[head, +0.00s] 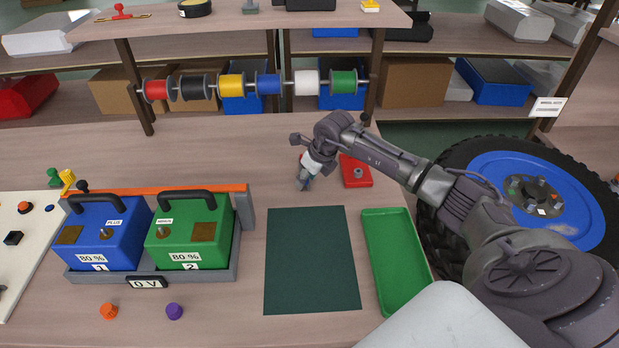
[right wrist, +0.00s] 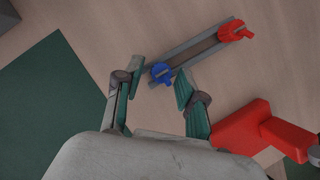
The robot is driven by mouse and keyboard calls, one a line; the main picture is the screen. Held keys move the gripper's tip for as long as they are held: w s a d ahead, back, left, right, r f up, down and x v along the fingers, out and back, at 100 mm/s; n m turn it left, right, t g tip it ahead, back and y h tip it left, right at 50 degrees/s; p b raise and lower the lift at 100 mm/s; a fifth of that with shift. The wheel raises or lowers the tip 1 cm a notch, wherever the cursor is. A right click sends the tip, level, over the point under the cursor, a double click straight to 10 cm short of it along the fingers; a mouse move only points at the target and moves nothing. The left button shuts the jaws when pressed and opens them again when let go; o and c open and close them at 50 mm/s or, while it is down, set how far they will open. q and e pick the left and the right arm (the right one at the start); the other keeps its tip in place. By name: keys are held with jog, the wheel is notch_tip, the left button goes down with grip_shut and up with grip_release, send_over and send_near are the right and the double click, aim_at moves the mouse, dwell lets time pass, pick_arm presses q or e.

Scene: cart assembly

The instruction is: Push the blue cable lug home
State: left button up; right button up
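The blue cable lug (right wrist: 161,71) shows in the right wrist view at the near end of a grey bar (right wrist: 197,50). A red cable lug (right wrist: 236,31) sits at the bar's far end. My right gripper (right wrist: 159,76) is open, with one finger on each side of the blue lug; I cannot tell whether either touches it. In the head view my right gripper (head: 304,181) points down at the bench behind the dark green mat and hides most of the bar. My left gripper is not in view.
A red block (head: 356,171) stands just right of my right gripper. The dark green mat (head: 311,260) and a green tray (head: 395,260) lie in front. A blue battery (head: 92,240) and a green battery (head: 180,246) stand left. Cable spools hang behind.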

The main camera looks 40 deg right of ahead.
grip_shut()
jog(key=shift+r, duration=0.15)
jog(key=shift+r+p, duration=1.25)
jog(key=shift+r, duration=0.6)
jog(key=shift+f, duration=0.1)
